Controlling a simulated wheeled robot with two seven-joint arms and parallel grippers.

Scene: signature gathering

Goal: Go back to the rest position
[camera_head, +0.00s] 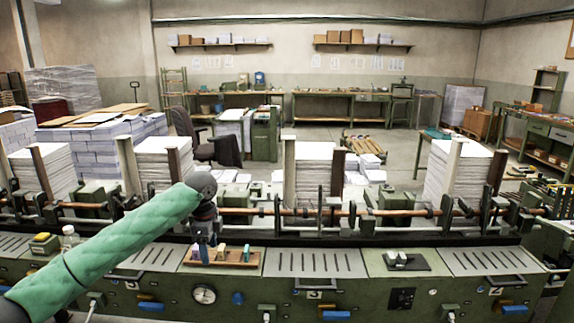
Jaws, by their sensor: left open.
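My left arm comes in from the lower left in a green quilted sleeve. Its dark wrist points down, and my left gripper (204,250) is open at its lower end. The gripper is over a small wooden tray (238,264) on the green machine's front ledge. Small coloured blocks, including a yellowish one (221,252), stand in the tray. The gripper partly hides the tray's left part, and I cannot tell whether it touches a block. My right gripper is not in view.
The long green gathering machine (270,290) spans the foreground, with rods and upright posts behind its ledge. Tall paper stacks (314,170) stand along it. Slotted ledge plates (301,264) are bare.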

